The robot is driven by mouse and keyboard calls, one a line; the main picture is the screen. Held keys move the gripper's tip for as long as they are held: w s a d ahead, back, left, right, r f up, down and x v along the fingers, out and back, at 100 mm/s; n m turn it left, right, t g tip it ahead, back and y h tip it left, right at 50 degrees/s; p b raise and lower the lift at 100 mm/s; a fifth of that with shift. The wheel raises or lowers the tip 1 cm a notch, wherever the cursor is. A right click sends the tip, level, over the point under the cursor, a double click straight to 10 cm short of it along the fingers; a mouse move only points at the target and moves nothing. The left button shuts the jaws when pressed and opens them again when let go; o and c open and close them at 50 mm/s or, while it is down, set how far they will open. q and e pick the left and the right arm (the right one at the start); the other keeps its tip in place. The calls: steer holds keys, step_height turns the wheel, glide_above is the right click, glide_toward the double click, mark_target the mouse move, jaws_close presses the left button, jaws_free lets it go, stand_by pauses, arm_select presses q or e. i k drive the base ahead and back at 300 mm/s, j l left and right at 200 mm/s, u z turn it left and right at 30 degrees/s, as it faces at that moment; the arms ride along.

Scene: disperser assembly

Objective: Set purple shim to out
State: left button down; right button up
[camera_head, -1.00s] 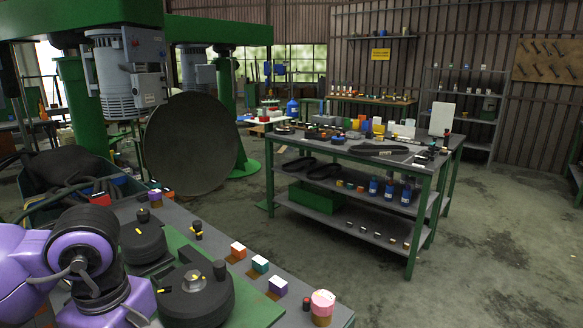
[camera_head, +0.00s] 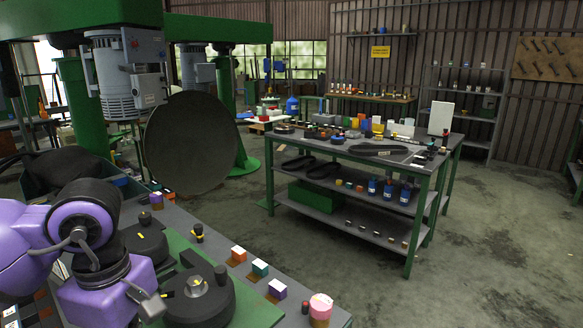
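A purple block with a white top (camera_head: 277,290), which looks like a purple shim, sits on a brown patch near the right end of the near bench (camera_head: 238,318). I cannot tell which one the task means. A purple arm, mine, fills the lower left corner, with its wrist left of the near black round fixture. Its gripper fingers do not show clearly in the frame. No second arm or gripper is in view.
Orange (camera_head: 238,254) and teal (camera_head: 260,268) white-topped blocks line the bench edge, with a pink-topped cylinder (camera_head: 320,307) at its corner. Black round fixtures (camera_head: 199,298) stand on a green plate. A green workbench (camera_head: 425,180) stands beyond open floor.

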mark_target(278, 290)
steer(key=k, duration=0.95)
